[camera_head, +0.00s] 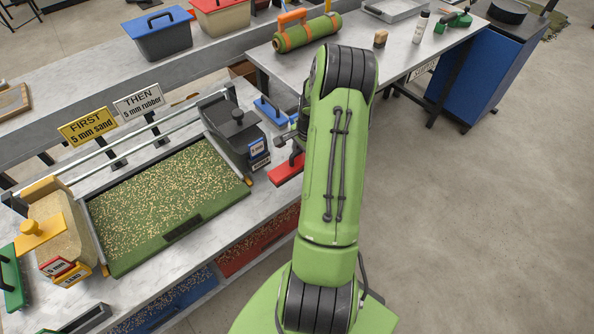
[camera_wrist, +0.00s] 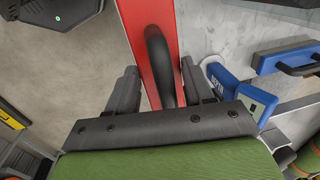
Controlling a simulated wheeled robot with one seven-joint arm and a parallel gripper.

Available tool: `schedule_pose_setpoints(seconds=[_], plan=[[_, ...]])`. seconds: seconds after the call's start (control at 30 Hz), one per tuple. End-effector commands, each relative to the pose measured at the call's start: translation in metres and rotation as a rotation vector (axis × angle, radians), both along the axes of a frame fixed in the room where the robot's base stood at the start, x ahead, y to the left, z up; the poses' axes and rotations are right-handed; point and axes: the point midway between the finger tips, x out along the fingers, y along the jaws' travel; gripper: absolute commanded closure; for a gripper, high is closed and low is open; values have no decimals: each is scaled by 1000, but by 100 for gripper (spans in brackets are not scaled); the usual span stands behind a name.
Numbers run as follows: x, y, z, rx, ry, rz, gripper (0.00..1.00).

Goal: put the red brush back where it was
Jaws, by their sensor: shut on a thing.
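The red brush (camera_head: 287,171) shows as a flat red block at the right end of the near bench, partly hidden behind my arm in the head view. In the wrist view the red brush (camera_wrist: 136,20) runs lengthwise between my fingers, with its black arched handle (camera_wrist: 158,55) in the jaws. My gripper (camera_wrist: 158,92) is shut on this handle. In the head view the gripper is mostly hidden by my green arm. I cannot tell whether the brush touches the bench or hangs just above it.
Two signs (camera_head: 88,127) stand behind the tray. A rolled turf (camera_head: 307,33) lies on the back bench. The floor at right is clear.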

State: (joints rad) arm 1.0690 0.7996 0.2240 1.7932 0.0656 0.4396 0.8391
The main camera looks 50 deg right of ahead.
Motion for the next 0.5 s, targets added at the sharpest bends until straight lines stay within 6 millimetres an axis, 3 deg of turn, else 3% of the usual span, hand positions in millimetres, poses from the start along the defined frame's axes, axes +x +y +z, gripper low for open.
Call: schedule_pose_setpoints(seconds=[0.1,0.4,0.5], plan=[[-1,0,-29,3,2,-2,79],[0,0,-74,1,0,0,79],[0,0,-75,-1,-1,0,79]])
